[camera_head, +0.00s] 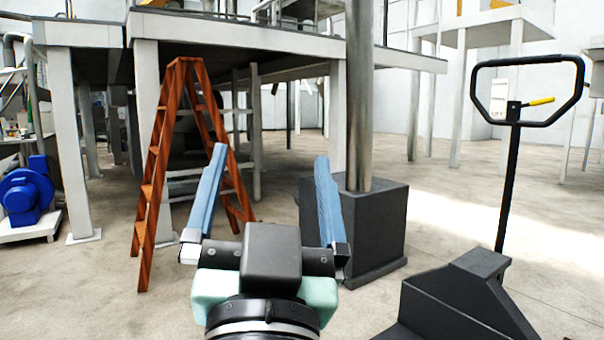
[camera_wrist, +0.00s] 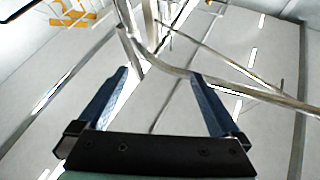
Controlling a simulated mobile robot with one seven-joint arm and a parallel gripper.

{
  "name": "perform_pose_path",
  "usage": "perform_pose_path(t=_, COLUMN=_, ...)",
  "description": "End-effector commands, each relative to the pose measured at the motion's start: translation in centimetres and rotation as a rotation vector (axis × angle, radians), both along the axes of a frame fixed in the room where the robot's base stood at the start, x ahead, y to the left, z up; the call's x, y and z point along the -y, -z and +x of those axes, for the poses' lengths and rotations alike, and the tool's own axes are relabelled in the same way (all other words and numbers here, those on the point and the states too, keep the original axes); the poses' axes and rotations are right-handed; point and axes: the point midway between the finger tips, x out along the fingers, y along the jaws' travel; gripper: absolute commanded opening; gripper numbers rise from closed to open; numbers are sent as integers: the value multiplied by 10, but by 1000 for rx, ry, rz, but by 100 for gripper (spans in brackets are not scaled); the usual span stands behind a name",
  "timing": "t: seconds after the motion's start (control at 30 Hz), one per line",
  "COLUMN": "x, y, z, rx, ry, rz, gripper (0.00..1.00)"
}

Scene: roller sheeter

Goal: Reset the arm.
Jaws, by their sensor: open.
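My gripper (camera_head: 268,195) is in the lower middle of the head view, at the end of my arm. Its two blue fingers stand wide apart, with nothing between them. In the wrist view my gripper (camera_wrist: 160,95) also shows both fingers spread and empty. Beyond them that view shows a pale ceiling or wall, bright strips and metal pipes (camera_wrist: 240,84). The fingers touch nothing that I can see.
An orange stepladder (camera_head: 155,170) stands behind my gripper to the left. A dark block (camera_head: 378,235) with a metal column (camera_head: 359,100) is close behind. A pallet jack (camera_head: 460,305) is at the right. A blue motor (camera_head: 27,192) is far left. Open floor lies between.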

Motion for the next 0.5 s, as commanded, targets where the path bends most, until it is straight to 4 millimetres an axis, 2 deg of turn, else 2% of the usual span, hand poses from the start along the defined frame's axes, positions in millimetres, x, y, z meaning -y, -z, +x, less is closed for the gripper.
perform_pose_path(t=0.03, x=10, y=-25, z=-21, rx=89, ry=39, rz=-34, gripper=100)
perform_pose_path(t=0.1, x=18, y=-48, z=-45, rx=181, ry=86, rz=-77, gripper=100)
perform_pose_path(t=0.2, x=25, y=-66, z=-66, rx=258, ry=130, rz=-111, gripper=100)
perform_pose_path(t=0.3, x=27, y=-72, z=-73, rx=284, ry=146, rz=-124, gripper=100)
perform_pose_path(t=0.5, x=27, y=-71, z=-72, rx=282, ry=145, rz=-125, gripper=100)
